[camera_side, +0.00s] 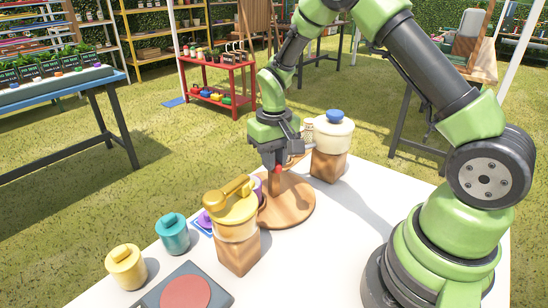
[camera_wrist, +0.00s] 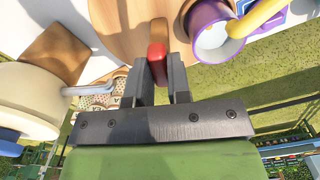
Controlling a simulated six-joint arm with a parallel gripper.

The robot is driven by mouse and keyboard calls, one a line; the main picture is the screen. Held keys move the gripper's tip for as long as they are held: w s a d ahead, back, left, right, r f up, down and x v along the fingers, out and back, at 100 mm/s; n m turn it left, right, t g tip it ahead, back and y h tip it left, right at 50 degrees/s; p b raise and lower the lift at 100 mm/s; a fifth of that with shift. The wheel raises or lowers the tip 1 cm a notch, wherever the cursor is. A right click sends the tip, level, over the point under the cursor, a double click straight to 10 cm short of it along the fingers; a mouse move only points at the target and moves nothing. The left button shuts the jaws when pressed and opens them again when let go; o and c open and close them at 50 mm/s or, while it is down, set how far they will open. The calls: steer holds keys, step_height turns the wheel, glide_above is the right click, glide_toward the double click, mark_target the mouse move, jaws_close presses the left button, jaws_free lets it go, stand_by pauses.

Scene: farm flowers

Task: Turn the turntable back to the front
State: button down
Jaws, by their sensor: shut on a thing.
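The turntable is a round wooden disc (camera_side: 292,207) on the white table; part of it shows at the top of the wrist view (camera_wrist: 115,25). My gripper (camera_side: 275,160) is over the disc's far-left part, pointing down. In the wrist view my gripper (camera_wrist: 158,72) is shut on a wooden handle with a red end (camera_wrist: 157,52), which stands at the disc's edge. In the side view the cup is mostly hidden behind a yellow pot.
The yellow pot (camera_side: 234,208) stands on a wooden block (camera_side: 239,252) in front of the disc. A cream pot with a blue knob (camera_side: 330,135) stands on another block behind it. Teal (camera_side: 172,235) and yellow (camera_side: 125,268) jars and a grey pad with a red disc (camera_side: 187,294) are at front left.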

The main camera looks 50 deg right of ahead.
steer(key=shift+r+m, duration=0.1)
steer(key=shift+m, duration=6.3)
steer(key=shift+d+m, duration=0.1)
steer(key=shift+m, duration=0.5)
steer(key=c, duration=1.1)
jaws_free()
steer(key=shift+o, duration=0.2)
step_height(320, 180, up, 10)
